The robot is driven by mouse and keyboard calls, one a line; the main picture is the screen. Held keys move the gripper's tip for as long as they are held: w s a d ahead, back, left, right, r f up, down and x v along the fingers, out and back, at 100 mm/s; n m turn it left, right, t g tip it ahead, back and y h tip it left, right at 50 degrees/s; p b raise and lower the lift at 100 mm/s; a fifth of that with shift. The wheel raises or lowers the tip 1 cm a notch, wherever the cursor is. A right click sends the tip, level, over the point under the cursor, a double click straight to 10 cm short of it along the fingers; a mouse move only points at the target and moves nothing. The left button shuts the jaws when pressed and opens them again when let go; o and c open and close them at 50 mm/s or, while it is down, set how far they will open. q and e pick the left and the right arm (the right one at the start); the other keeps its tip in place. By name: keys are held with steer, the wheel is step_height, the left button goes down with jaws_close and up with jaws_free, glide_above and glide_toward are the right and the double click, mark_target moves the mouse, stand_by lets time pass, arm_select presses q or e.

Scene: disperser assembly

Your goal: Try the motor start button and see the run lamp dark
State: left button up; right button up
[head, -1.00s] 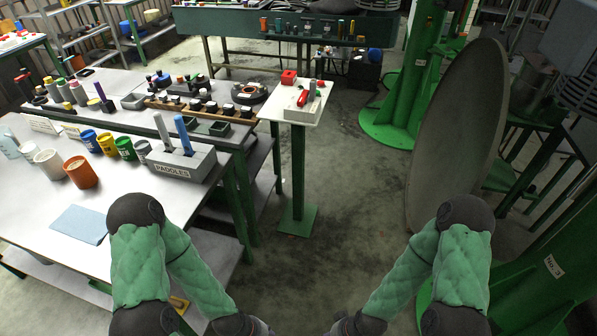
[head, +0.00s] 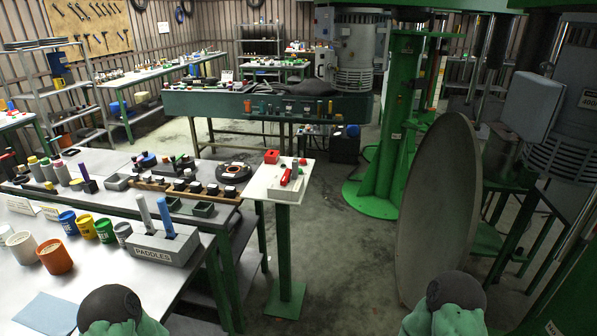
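I cannot make out a motor start button or a run lamp for certain. A small pedestal table (head: 283,192) stands ahead of me. Only green upper parts of my two arms show at the bottom edge. Both grippers are out of the picture.
A long table at left holds a PADDLES block (head: 165,246) and several coloured pots. A large grey disc (head: 437,210) stands upright at right, near the green column (head: 401,110). A green-framed bench (head: 205,105) is behind. Floor between pedestal and disc is clear.

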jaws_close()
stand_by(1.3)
